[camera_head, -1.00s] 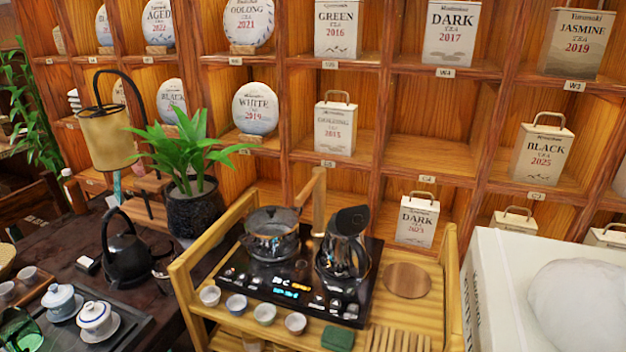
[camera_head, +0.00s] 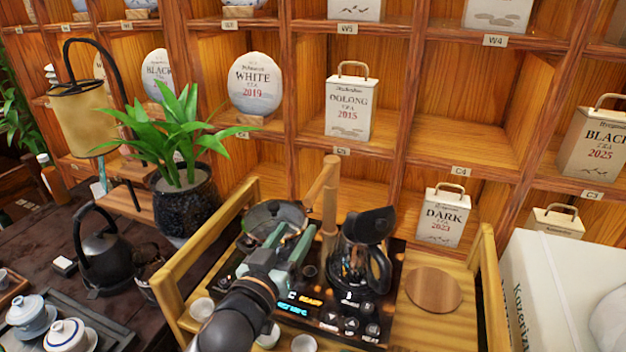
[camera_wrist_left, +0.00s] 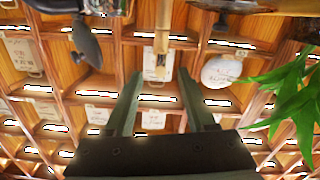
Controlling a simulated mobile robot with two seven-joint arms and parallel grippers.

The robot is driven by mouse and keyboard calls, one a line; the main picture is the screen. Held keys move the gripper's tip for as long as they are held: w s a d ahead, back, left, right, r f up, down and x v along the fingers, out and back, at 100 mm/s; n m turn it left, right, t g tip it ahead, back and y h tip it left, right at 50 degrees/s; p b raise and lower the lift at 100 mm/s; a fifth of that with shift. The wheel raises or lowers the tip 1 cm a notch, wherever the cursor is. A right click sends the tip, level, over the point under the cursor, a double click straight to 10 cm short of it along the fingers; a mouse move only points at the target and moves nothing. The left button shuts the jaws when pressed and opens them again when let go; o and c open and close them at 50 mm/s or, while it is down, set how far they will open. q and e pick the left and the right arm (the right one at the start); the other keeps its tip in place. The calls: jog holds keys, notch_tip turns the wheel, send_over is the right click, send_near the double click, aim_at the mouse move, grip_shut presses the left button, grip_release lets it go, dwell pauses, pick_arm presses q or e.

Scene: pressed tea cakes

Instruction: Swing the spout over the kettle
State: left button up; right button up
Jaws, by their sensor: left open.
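The bamboo spout (camera_head: 319,184) leans down to the front left from the top of its upright post (camera_head: 330,215). Its lower end points toward a glass pot (camera_head: 262,215) on the left of the black stove. A glass kettle (camera_head: 352,255) with a black lid and handle stands on the stove, right of the post. My left gripper (camera_head: 291,236) is open and empty, in front of the glass pot and partly hiding it, below the spout. In the left wrist view, the spout (camera_wrist_left: 162,45) appears beyond the open fingers (camera_wrist_left: 160,78). My right gripper is not in view.
A potted plant (camera_head: 185,200) stands left of the wooden stand (camera_head: 490,285). A black kettle (camera_head: 103,255) is farther left. A round wooden board (camera_head: 433,289) lies right of the glass kettle. Shelves rise behind.

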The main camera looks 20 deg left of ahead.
aim_at(316, 185)
pick_arm(q)
jog(key=shift+w+a+r, duration=0.1)
jog(key=shift+w+r, duration=0.2)
jog(key=shift+r, duration=0.2)
jog(key=shift+w+a+r, duration=0.1)
jog(key=shift+w+r, duration=0.15)
jog(key=shift+r, duration=0.2)
jog(key=w, duration=0.7)
jog(key=w+p, duration=0.1)
jog(key=w, duration=0.3)
jog(key=shift+w+d, duration=0.3)
jog(key=shift+w, duration=0.05)
jog(key=shift+f, duration=0.1)
grip_shut()
